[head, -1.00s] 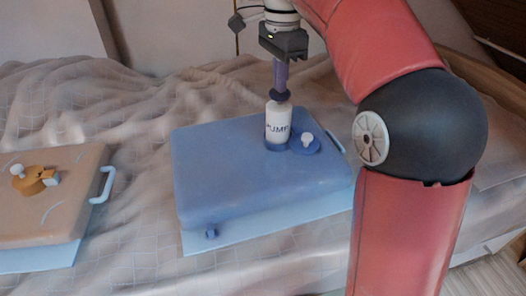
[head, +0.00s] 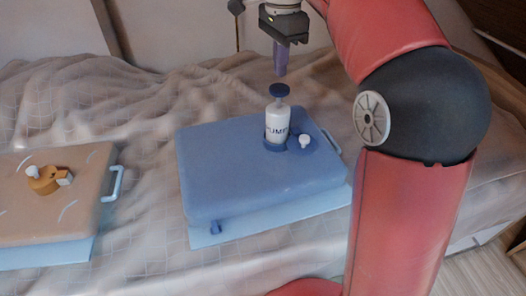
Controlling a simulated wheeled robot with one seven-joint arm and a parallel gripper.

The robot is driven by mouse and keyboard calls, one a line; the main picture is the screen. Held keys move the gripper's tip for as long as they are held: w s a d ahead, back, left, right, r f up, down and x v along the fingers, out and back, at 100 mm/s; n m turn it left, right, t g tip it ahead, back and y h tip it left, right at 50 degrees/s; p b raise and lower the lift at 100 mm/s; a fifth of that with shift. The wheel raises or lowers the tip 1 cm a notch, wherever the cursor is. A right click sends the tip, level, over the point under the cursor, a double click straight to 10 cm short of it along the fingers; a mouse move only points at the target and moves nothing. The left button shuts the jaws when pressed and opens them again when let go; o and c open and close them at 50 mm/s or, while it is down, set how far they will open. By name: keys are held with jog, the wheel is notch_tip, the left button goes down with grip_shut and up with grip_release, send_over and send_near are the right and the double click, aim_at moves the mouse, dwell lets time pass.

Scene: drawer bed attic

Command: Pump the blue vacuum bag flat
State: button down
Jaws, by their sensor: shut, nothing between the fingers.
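The blue vacuum bag (head: 240,180) lies on the bed on a pale blue base and is still thick, with a raised flat top. A white pump (head: 277,124) labelled "PUMP" stands upright on the bag's far right part. Its dark blue knob (head: 279,91) is up on a short white stem. A blue valve disc with a white cap (head: 305,141) sits just right of the pump. My gripper (head: 281,72) is shut and empty, pointing down above the knob with a small gap between them.
A tan bag (head: 50,215) with an orange valve (head: 45,181) and a light blue handle (head: 117,183) lies at the left. The rumpled bedspread (head: 145,145) shows between the bags. My arm covers the right side.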

aim_at(279, 87)
jog(key=shift+f, duration=0.15)
jog(key=shift+f+b, duration=1)
jog(key=shift+f, duration=0.3)
jog(key=shift+f, duration=0.1)
jog(key=shift+f+b, duration=1.1)
jog(key=shift+f, duration=0.8)
jog(key=shift+r, duration=0.15)
notch_tip(279, 87, up, 3)
jog(key=p, duration=0.3)
jog(key=shift+r, duration=0.1)
jog(key=shift+r+p, duration=0.6)
jog(key=shift+r, duration=0.65)
